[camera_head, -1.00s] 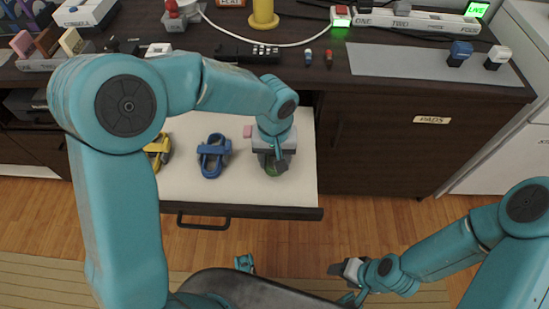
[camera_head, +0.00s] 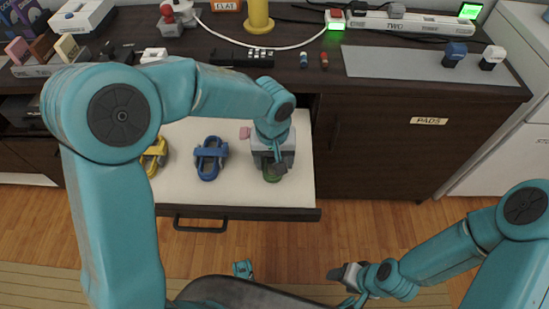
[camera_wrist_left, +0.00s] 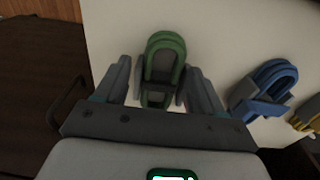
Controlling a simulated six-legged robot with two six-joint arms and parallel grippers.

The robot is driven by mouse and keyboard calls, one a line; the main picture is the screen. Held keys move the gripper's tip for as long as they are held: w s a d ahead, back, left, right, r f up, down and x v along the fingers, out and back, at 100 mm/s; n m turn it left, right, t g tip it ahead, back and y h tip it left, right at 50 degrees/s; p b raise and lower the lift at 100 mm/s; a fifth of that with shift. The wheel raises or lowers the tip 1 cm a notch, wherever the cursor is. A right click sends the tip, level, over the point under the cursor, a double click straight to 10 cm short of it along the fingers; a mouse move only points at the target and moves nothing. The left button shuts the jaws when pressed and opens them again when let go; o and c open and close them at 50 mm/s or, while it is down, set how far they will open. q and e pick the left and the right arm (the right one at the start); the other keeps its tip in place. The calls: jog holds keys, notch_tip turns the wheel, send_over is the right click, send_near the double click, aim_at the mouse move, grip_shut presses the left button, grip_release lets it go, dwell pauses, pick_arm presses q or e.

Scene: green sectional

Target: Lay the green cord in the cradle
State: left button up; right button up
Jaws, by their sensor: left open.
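The green cord (camera_head: 273,173) is a small coiled bundle in the open drawer, mostly hidden under my left gripper in the head view. In the left wrist view the green cord (camera_wrist_left: 165,62) lies between the two spread fingers. My left gripper (camera_head: 270,164) is open and points down over it; its fingers (camera_wrist_left: 160,85) stand on either side of the bundle. My right gripper (camera_head: 345,274) hangs low in front of the cabinet, away from the drawer; its jaw gap is too small to make out. I cannot pick out the cradle with certainty.
A blue cord (camera_head: 210,158) and a yellow cord (camera_head: 154,156) lie left of the green one in the drawer (camera_head: 230,199). A pink block (camera_head: 245,133) lies behind. The counter holds a grey mat (camera_head: 420,65), a power strip (camera_head: 405,22) and a white cable (camera_head: 260,44).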

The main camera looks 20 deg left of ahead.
pick_arm(q)
jog(key=shift+s+a+f+g, duration=0.1)
jog(key=shift+s+f+g, duration=0.1)
jog(key=shift+s+f, duration=0.3)
jog(key=shift+s+a+f+g, duration=0.1)
jog(key=shift+s+f+g, duration=0.15)
jog(key=shift+f, duration=0.45)
jog(key=r, duration=0.2)
jog(key=r+p, duration=0.1)
jog(key=r, duration=0.1)
jog(key=r+p, duration=0.1)
jog(key=r, duration=0.1)
jog(key=shift+w+a+r, duration=0.15)
jog(key=shift+w, duration=0.2)
notch_tip(320, 180, up, 12)
jog(key=p, duration=0.4)
jog(key=shift+d+r+t, duration=0.2)
jog(key=shift+d+t, duration=0.05)
jog(key=shift+t, duration=0.1)
jog(key=shift+s, duration=0.15)
